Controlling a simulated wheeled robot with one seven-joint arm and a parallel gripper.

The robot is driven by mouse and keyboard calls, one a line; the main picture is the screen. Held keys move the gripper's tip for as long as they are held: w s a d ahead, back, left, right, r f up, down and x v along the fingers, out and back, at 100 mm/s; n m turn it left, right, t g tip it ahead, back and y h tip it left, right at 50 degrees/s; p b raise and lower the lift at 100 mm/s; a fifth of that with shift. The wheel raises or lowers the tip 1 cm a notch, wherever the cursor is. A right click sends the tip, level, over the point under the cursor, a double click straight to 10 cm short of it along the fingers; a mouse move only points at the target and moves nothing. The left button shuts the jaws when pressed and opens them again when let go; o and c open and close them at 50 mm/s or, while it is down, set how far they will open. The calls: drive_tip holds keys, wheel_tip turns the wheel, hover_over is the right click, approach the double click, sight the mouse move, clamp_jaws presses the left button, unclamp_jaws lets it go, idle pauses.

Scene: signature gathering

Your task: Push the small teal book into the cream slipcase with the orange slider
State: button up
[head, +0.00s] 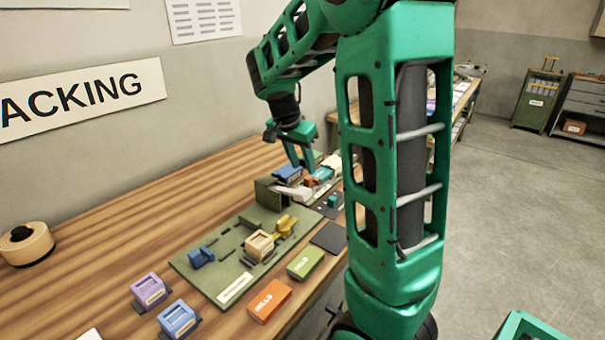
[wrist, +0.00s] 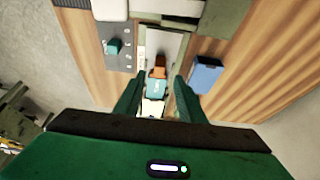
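The orange slider (head: 308,183) sits at the far end of the packing bench. The small teal book (head: 322,174) is right beside it, and the cream slipcase (head: 332,161) is beyond the book. In the wrist view the orange slider (wrist: 158,67), teal book (wrist: 154,87) and cream slipcase (wrist: 153,108) line up, close together. I cannot tell whether the book is partly inside the slipcase. My gripper (head: 299,166) points down over this area. In the wrist view its fingers (wrist: 158,82) are spread on either side of the row, with a gap visible.
A blue block (head: 287,172) stands left of the slider. A dark plate (wrist: 117,60) carries a small teal block. Nearer are a green board (head: 210,275), an orange box (head: 269,300) and a green box (head: 305,262). The bench's left side is mostly clear.

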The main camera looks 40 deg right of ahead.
drive_tip(key=v, duration=0.5)
